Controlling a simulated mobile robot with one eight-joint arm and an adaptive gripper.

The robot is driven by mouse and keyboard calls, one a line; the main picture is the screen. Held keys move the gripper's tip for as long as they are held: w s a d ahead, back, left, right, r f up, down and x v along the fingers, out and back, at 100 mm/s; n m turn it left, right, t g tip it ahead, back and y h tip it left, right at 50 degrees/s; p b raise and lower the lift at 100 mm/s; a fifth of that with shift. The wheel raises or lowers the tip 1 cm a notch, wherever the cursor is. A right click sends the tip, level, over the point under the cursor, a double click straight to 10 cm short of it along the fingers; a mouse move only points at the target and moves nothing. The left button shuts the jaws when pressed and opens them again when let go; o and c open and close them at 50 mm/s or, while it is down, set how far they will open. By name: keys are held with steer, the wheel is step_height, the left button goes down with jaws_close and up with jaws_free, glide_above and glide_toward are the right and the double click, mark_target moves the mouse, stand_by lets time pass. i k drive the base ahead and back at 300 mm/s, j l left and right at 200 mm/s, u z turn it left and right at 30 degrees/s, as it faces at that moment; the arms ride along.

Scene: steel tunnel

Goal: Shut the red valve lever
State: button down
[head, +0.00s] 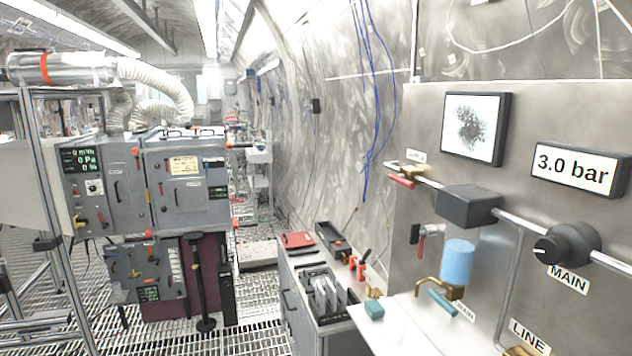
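A red valve lever (401,181) sits on a brass valve (413,170) at the left end of the pipe on the steel panel, at the right of the head view. The lever lies roughly in line with the pipe, just in front of and below it. A second, smaller red handle (414,234) hangs about upright lower on the panel, beside a grey fitting (428,231). A small label above the brass valve is too small to read. My gripper is not in view, so its state does not show.
On the panel are a grey box (468,205), blue cylinder (458,262), teal-handled valve (443,302), black MAIN knob (552,248) and 3.0 bar display (574,168). A tool cabinet (300,300) stands left of it. Grey equipment cabinets (125,190) stand farther left; grating floor lies between.

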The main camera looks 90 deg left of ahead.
mark_target(399, 178)
steer(key=k+j+u, duration=0.1)
steer(key=u, duration=2.45)
